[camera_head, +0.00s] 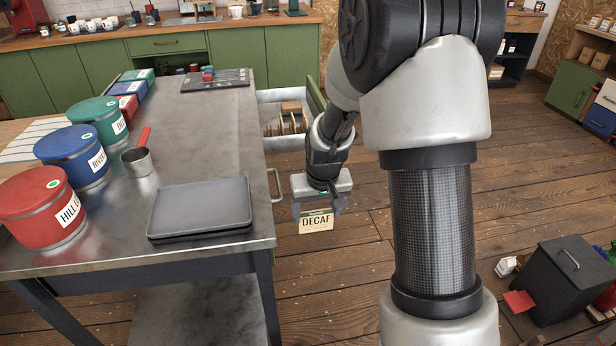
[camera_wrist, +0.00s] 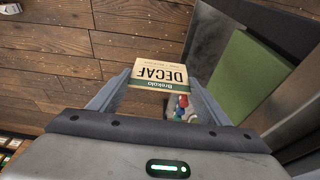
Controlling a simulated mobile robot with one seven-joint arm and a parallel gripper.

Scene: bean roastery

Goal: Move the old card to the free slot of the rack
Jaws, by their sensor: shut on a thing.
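My gripper (camera_head: 318,206) is shut on a cream card with a green band, marked DECAF (camera_head: 316,224). It holds the card in the air to the right of the metal table, above the wooden floor. In the wrist view the card (camera_wrist: 160,76) sits between the two fingers, its lettering upside down. An open drawer (camera_head: 283,95) behind my gripper holds several tan upright pieces (camera_head: 290,122), apart from the card. They may be the rack; its slots are too small to make out.
On the metal table (camera_head: 215,130) stand red (camera_head: 40,205), blue (camera_head: 70,155) and green (camera_head: 97,118) tins, a measuring scoop (camera_head: 137,160) and a grey flat tray (camera_head: 200,207). A dark bin (camera_head: 565,280) stands at the lower right. The floor between is mostly clear.

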